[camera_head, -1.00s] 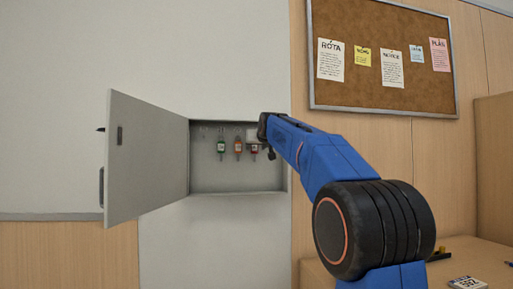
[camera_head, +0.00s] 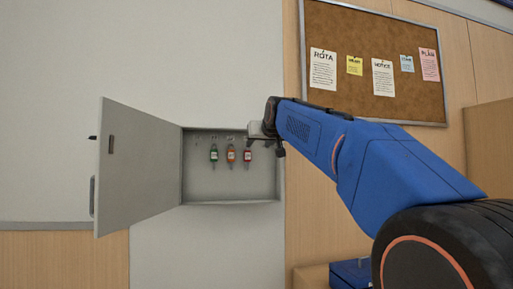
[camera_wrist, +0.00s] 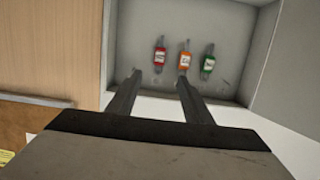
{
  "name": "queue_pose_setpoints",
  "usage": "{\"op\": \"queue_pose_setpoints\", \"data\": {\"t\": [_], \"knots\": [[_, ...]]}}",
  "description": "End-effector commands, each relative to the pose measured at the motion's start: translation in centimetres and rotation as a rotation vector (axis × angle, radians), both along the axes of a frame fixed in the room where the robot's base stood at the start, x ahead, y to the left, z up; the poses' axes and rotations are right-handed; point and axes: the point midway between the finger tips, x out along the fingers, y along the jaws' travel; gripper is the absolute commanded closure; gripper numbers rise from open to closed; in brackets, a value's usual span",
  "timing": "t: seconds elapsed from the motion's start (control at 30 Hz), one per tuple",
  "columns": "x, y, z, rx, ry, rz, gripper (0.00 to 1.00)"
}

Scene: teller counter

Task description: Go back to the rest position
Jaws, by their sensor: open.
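My gripper (camera_head: 264,138) is open, in front of the upper right edge of the wall key cabinet (camera_head: 230,203). Its two fingers (camera_wrist: 158,82) show in the wrist view, with nothing between them. In the cabinet hang a green-tagged key (camera_head: 214,155), an orange-tagged key (camera_head: 231,155) and a red-tagged key (camera_head: 248,156). The wrist view shows the cabinet inverted, with the red key (camera_wrist: 160,60), orange key (camera_wrist: 184,61) and green key (camera_wrist: 208,63) beyond the fingers and apart from them.
The cabinet door (camera_head: 138,170) stands wide open to the left. A cork notice board (camera_head: 380,25) with several papers hangs on the wood wall at right. A blue object (camera_head: 351,273) sits low at right, partly hidden by my arm. The space before the wall at lower left looks free.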

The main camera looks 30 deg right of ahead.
Motion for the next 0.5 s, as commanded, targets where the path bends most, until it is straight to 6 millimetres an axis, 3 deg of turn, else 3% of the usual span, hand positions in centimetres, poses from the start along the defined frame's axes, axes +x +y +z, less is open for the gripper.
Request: {"op": "queue_pose_setpoints", "data": {"t": [0.37, 0.5], "knots": [[-1.1, 0.4, -0.1, 0.002, 0.005, 0.002, 0.54], [-2.2, 1.8, -2.8, 0.015, 0.052, 0.017, 0.54]]}}
